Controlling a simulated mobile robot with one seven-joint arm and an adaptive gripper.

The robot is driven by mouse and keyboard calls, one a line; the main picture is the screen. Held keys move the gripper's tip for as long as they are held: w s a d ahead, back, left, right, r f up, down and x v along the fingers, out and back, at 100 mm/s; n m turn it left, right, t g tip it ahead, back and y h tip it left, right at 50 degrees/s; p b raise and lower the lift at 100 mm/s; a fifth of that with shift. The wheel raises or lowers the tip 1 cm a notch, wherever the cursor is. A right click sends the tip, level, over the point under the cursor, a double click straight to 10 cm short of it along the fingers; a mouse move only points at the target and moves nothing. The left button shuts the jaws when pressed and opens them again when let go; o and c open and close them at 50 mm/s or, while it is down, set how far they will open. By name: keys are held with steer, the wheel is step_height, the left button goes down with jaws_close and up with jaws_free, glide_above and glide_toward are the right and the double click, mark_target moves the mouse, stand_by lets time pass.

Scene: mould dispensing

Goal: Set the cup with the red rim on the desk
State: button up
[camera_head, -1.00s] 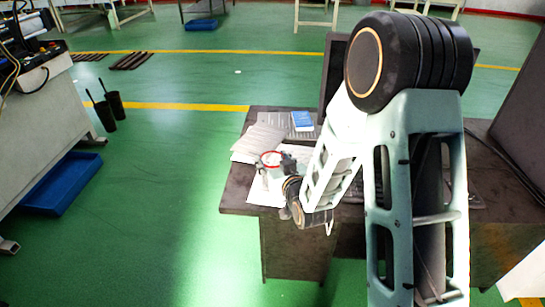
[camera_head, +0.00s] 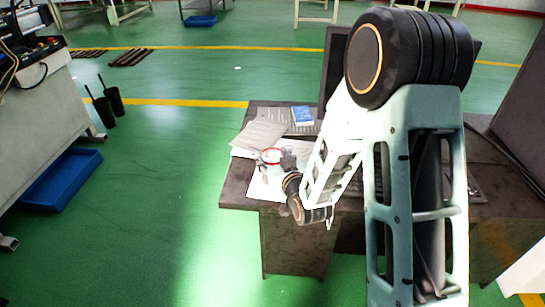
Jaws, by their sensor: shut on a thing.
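The cup with the red rim (camera_head: 270,157) is a pale cup at the front left part of the desk (camera_head: 238,191), over white papers. My gripper (camera_head: 281,161) is shut on the cup from its right side. The cup looks upright, with its red rim facing up. My arm hides part of the desk behind and to the right of the gripper. From this view I cannot tell whether the cup's bottom touches the papers or hangs just above them.
A dark monitor (camera_head: 333,62) stands at the back, partly hidden by my arm. A blue bin (camera_head: 62,180) lies on the green floor at left.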

steer(key=o, duration=1.8)
steer(key=shift+c, duration=0.2)
